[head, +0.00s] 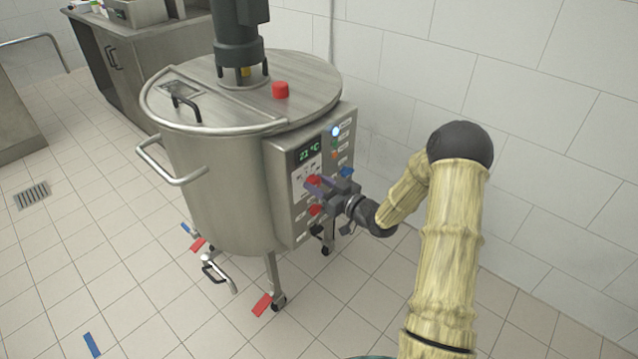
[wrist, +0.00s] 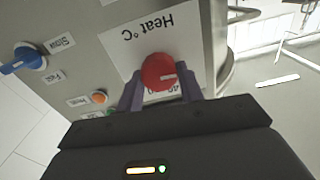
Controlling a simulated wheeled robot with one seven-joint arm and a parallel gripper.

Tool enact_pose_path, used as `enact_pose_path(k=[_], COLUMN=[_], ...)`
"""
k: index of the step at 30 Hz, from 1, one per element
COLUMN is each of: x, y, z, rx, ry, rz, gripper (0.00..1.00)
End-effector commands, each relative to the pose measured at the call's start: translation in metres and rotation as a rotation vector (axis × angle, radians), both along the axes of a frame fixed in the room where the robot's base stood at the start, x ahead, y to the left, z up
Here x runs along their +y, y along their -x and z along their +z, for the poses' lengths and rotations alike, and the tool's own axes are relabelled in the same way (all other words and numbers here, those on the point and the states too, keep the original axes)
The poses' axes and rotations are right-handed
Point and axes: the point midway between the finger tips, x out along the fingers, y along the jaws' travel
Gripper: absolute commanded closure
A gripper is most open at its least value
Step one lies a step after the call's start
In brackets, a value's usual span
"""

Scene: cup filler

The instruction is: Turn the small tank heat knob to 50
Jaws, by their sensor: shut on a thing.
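The small tank (head: 215,185) is a round steel vessel on legs with a lid and a control panel (head: 280,160) on its right side. In the wrist view the red heat knob (wrist: 158,71) sits on a white plate (wrist: 150,40) marked "Heat °C", seen upside down. My gripper (wrist: 160,92) has its purple fingers on both sides of the knob and is shut on it. In the head view the red knob (head: 314,180) shows at my gripper (head: 328,188). The scale is partly hidden by the knob and fingers, so the setting cannot be read.
A green display (head: 308,151) reads about 21 °C. A blue switch knob (wrist: 22,58) marked Slow and Fast and an orange button (wrist: 99,97) are nearby. Another red knob (head: 315,210) is below. The tiled wall (head: 520,100) stands behind my arm.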

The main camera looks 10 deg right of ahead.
Motion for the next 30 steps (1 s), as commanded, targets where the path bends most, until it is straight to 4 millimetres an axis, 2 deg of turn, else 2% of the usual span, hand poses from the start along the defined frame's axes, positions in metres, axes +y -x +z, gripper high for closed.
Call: enact_pose_path(k=[11,30], x=[-0.0018,-0.0037], y=[-0.0005,-0.0017], z=[0.0035,0.0006], rx=[0.153,0.509], ry=[-0.211,-0.703], rz=[-0.002,-0.002], gripper=[0.86,0.86])
